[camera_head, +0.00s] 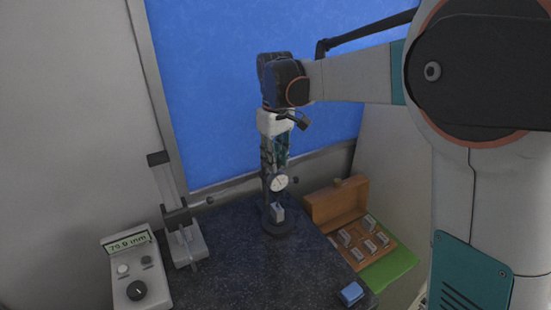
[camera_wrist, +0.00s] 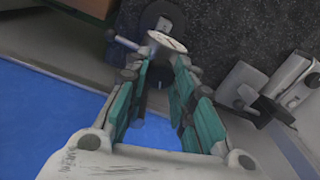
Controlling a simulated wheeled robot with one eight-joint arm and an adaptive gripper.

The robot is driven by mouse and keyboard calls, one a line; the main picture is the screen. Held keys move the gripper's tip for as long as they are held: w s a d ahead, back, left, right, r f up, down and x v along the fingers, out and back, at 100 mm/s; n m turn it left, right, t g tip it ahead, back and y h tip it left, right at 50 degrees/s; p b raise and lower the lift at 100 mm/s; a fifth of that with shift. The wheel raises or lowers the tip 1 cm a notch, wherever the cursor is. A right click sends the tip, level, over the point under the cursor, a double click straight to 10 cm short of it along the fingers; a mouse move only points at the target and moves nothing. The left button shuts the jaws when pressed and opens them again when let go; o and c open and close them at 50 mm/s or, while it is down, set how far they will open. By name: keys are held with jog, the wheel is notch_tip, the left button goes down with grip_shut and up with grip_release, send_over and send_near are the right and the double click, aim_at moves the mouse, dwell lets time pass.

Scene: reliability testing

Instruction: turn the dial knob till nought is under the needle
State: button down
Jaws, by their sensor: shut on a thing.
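The dial gauge (camera_head: 278,183) has a round white face and is mounted on a dark stand with a round base (camera_head: 280,226). The marks and needle are too small to read. My gripper (camera_head: 273,166) points down at the top of the gauge. In the wrist view the white dial (camera_wrist: 168,41) shows nearly edge-on beyond the fingertips of my gripper (camera_wrist: 163,68). The teal-padded fingers are closed in on the dial knob, which they hide. A small grey block (camera_head: 278,213) stands on the base below the dial.
A grey display unit (camera_head: 128,272) reading about 79.0 mm and an upright gauge (camera_head: 184,236) stand at left. An open wooden case (camera_head: 336,204) with several metal blocks and a green cloth (camera_head: 388,271) are at right. A blue object (camera_head: 351,293) lies at the dark slab's (camera_head: 240,285) front-right edge.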

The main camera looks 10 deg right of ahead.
dwell(0.3)
jog(key=c, duration=1.3)
grip_release()
jog(key=shift+r, duration=0.1)
notch_tip(320, 180, up, 12)
jog(key=shift+f, duration=0.1)
